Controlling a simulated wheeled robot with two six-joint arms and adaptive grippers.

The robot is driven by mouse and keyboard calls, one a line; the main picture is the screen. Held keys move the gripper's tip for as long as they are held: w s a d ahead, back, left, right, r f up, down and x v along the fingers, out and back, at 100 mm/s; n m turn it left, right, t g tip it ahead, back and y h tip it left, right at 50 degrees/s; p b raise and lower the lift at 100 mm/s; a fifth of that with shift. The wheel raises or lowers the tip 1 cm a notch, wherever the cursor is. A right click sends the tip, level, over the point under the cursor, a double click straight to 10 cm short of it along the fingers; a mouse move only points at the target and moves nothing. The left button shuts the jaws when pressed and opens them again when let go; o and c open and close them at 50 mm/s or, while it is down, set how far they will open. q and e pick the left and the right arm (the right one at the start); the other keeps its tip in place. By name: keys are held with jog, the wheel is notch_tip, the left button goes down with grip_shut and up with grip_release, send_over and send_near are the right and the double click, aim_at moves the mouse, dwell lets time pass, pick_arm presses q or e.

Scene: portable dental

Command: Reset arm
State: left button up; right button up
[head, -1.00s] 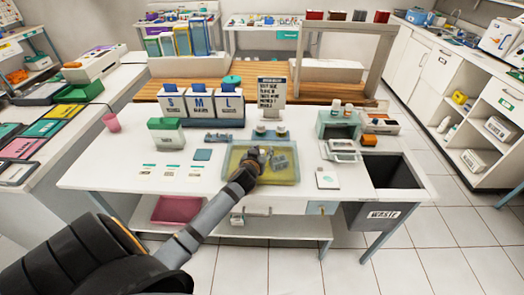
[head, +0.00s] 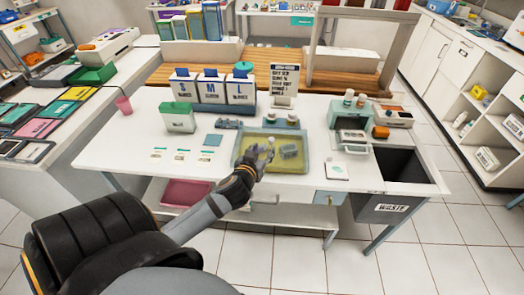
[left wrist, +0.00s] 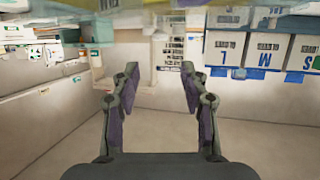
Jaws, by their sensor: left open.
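My left arm reaches in from the lower left in the head view. My left gripper (head: 262,155) is in front of the yellow-green tray (head: 240,164) on the white table and hides part of it. The left wrist view shows the same gripper (left wrist: 159,72) with its two fingers spread wide and nothing between them. That view is upside down, with the S, M and L boxes (left wrist: 262,50) at its upper right. A grey item (head: 288,151) lies in the tray, apart from the fingers. My right gripper is not in view.
Behind the tray stand the S, M, L boxes (head: 211,88) and a small sign (head: 285,80). A green-topped box (head: 178,118) is to the left. A teal device (head: 348,115) and the waste bin (head: 392,165) are to the right.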

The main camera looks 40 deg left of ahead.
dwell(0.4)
pick_arm(q)
jog(key=s+d+f+m+g+h, duration=0.2)
jog(key=s+d+f+g, duration=0.35)
jog(key=s, duration=0.35)
jog(key=s+d+f+m+g+h, duration=0.25)
jog(key=s+d+f+g, duration=0.2)
jog(key=s+f, duration=0.35)
jog(key=s+a+f+g, duration=0.1)
jog(key=a+f, duration=0.1)
jog(key=f, duration=0.9)
jog(key=s+a+f, duration=0.1)
jog(key=f, duration=1)
jog(key=s+a+f+g, duration=0.1)
jog(key=s+f, duration=1.6)
jog(key=s, duration=0.2)
jog(key=shift+s+a+f+g+y+p, duration=0.15)
jog(key=shift+s+a+g+y+p, duration=0.15)
jog(key=shift+y+p, duration=0.1)
